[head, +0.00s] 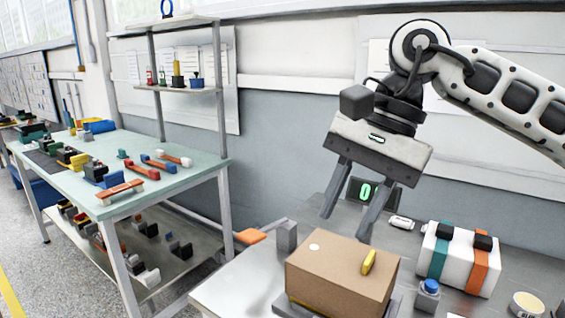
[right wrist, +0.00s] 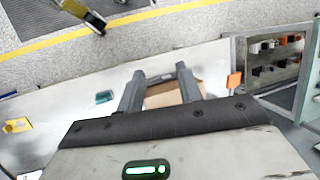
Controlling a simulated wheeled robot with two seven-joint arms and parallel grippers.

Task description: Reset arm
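My right gripper (head: 347,228) is open and empty, its two fingers pointing down above and behind a brown box (head: 325,280). The box has a yellow lever (head: 369,262) and a small white round spot (head: 314,247) on top. The fingers look apart from the box and lever. In the right wrist view the open gripper (right wrist: 160,72) shows part of the box (right wrist: 173,96) between and beyond its fingers. A small dark display (head: 359,191) with a green "0" stands behind the right gripper's fingers. My left gripper is not in view.
A white block (head: 459,262) with teal and orange bands and black levers stands right on the grey table. A blue button (head: 431,286) stands between it and the box. A grey block (head: 286,236) is behind-left. A parts-covered workbench (head: 190,178) stands left.

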